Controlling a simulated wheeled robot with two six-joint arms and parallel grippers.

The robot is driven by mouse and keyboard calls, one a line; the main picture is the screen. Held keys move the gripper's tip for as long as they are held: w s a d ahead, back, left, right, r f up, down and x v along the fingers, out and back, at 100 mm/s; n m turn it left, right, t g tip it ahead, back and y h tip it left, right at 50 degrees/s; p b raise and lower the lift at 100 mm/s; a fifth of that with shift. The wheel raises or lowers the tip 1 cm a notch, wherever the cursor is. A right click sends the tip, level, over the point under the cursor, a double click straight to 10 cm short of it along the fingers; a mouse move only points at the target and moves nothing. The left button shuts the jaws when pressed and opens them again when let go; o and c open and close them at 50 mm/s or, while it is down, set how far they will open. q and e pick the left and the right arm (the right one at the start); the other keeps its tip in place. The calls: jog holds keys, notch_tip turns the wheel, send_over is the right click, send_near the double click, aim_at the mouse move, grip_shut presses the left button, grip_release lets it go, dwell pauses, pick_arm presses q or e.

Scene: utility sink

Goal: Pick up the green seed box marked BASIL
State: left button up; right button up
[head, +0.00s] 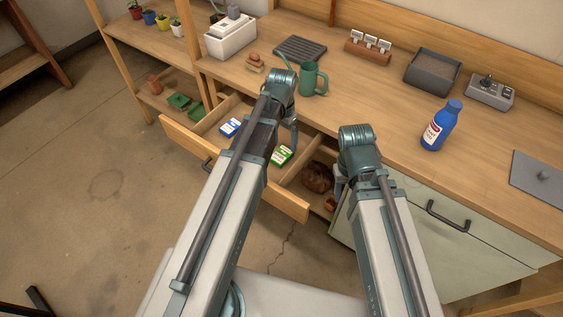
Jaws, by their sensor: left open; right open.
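A green and white seed box (281,155) lies in the right part of the open wooden drawer (291,203). Its lettering is too small to read. A blue and white box (230,127) lies in the drawer's left part, beyond a divider. My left gripper (293,139) points down above the drawer, close to the green box; its fingers are mostly hidden behind my wrist. It is open and holds nothing that I can see. My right gripper (338,188) is open, low in front of the counter, right of the drawer and mostly hidden by its arm.
A green watering can (314,79) stands on the counter behind the drawer. A blue bottle (441,126) stands further right. A soil tray (432,72) sits at the back. A brown round thing (317,177) is in the opening right of the drawer.

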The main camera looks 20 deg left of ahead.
aim_at(283, 153)
pick_arm(q)
jog(key=shift+f+b, duration=0.35)
jog(key=shift+f, duration=0.45)
pick_arm(e)
jog(key=shift+f, duration=0.85)
pick_arm(q)
notch_tip(283, 153, down, 5)
jog(key=b, duration=0.5)
jog(key=shift+w+d+f, duration=0.1)
jog(key=shift+f, duration=0.05)
pick_arm(e)
notch_tip(283, 153, down, 5)
jog(key=shift+f, duration=0.1)
pick_arm(q)
jog(key=c, duration=1.4)
notch_tip(283, 153, up, 10)
jog(key=p, duration=1)
pick_arm(e)
notch_tip(283, 153, up, 10)
